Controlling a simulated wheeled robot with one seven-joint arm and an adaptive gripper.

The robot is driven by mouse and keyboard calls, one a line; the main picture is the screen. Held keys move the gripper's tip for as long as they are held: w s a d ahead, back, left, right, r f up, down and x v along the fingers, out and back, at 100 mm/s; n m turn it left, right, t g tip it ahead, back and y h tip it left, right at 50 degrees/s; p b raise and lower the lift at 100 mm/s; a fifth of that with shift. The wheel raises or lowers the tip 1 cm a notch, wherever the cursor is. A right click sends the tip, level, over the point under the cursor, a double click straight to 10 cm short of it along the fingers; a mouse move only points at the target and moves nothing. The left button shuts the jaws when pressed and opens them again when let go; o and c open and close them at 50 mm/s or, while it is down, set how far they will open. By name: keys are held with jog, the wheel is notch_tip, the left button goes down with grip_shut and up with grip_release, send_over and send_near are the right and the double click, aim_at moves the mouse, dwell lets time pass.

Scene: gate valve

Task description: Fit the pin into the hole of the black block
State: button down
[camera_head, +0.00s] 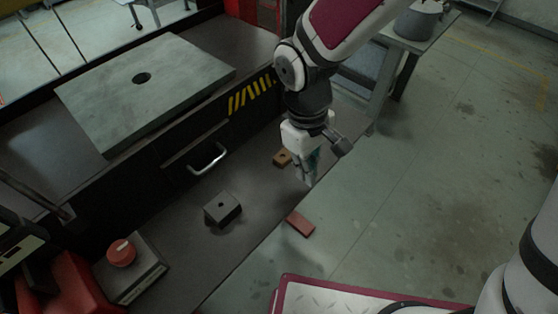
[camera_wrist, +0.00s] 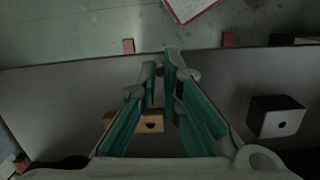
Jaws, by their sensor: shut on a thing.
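The black block (camera_head: 222,208) sits on the dark lower shelf, left of and below my gripper, with a round hole in its top. In the wrist view the black block (camera_wrist: 277,117) is at the right, its lit face showing the hole. My gripper (camera_head: 308,178) points down over the shelf near its front edge, apart from the block. In the wrist view its teal-lined fingers (camera_wrist: 163,76) are close together, shut on a slim grey piece, apparently the pin (camera_wrist: 171,58). The pin is mostly hidden by the fingers, so its tilt is unclear.
A wooden block with a hole (camera_head: 282,158) lies behind my gripper, also in the wrist view (camera_wrist: 151,122). A red strip (camera_head: 300,223) lies at the shelf edge. A red button box (camera_head: 121,253) stands front left. A grey plate (camera_head: 145,80) lies higher up, behind a drawer handle (camera_head: 208,160).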

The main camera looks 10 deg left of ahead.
jog(key=s+n+h, duration=0.1)
jog(key=s+n, duration=0.4)
jog(key=s, duration=0.6)
jog(key=n+t, duration=0.1)
send_over(280, 178)
jog(key=shift+s+a+f+p, duration=0.1)
jog(key=shift+a+f+p, duration=0.15)
jog(key=shift+a+p, duration=0.15)
jog(key=shift+f, duration=0.1)
jog(key=shift+a+p+x, duration=0.15)
jog(key=shift+p+x, duration=0.1)
jog(key=shift+x, duration=0.55)
jog(key=shift+a+p+x, duration=0.2)
jog(key=shift+x, duration=0.6)
jog(key=shift+f, duration=0.15)
jog(key=shift+f, duration=0.15)
jog(key=c, duration=2)
grip_release()
jog(key=shift+c, duration=0.2)
